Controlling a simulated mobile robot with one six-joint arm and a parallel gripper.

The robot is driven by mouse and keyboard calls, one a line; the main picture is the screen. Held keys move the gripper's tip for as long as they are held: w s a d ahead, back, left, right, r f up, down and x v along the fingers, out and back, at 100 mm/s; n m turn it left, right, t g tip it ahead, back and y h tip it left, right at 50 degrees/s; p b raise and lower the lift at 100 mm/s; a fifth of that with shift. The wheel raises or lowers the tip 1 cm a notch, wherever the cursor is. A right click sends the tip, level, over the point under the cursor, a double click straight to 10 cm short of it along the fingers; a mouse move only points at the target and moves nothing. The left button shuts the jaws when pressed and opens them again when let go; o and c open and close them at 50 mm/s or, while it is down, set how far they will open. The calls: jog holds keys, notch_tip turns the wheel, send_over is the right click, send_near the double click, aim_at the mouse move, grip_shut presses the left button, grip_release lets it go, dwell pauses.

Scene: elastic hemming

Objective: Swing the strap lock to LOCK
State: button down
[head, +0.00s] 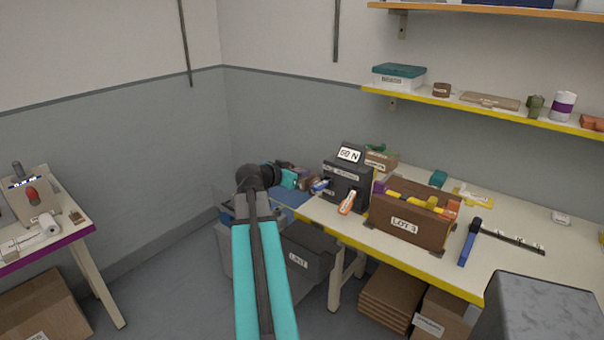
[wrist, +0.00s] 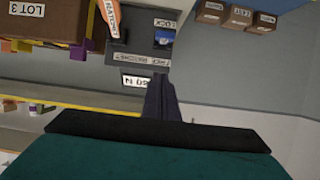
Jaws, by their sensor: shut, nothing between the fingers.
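The strap lock is a blue lever (wrist: 164,39) on the dark grey ratchet box (wrist: 140,42). In the wrist view it sits between a LOCK label (wrist: 165,23) and a FREE label (wrist: 161,63), nearer LOCK in the picture; its exact setting is unclear. The blue lever (head: 319,186) also shows at the left side of the box in the head view. My gripper (wrist: 160,78) is shut and empty, its fingertips pointing at the box just by the FREE label. Contact cannot be told. In the head view my gripper (head: 308,180) is small beside the box.
An orange ratchet handle (head: 347,202) juts from the box front. A 60 N sign (head: 349,154) tops the box. A brown LOT 3 crate (head: 412,222) stands close on the right. Small brown bins (wrist: 238,17) stand on the lever's other side. The bench has a yellow edge (head: 400,251).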

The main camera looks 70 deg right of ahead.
jog(key=p, duration=0.2)
send_over(314, 187)
notch_tip(314, 187, down, 3)
jog(key=shift+s+f, duration=0.1)
jog(key=shift+f, duration=0.05)
jog(key=shift+a+f+p, duration=0.15)
jog(key=shift+f+p, duration=0.25)
jog(key=shift+f, duration=0.45)
jog(key=shift+a+f+p, duration=0.15)
jog(key=shift+f+p, duration=0.2)
jog(key=shift+f, duration=0.5)
jog(key=shift+d, duration=0.2)
jog(key=shift+a, duration=0.2)
jog(key=shift+f+b, duration=0.1)
jog(key=shift+b, duration=0.2)
jog(key=shift+a+f+b, duration=0.1)
jog(key=shift+f+b, duration=0.15)
jog(key=shift+b, duration=0.6)
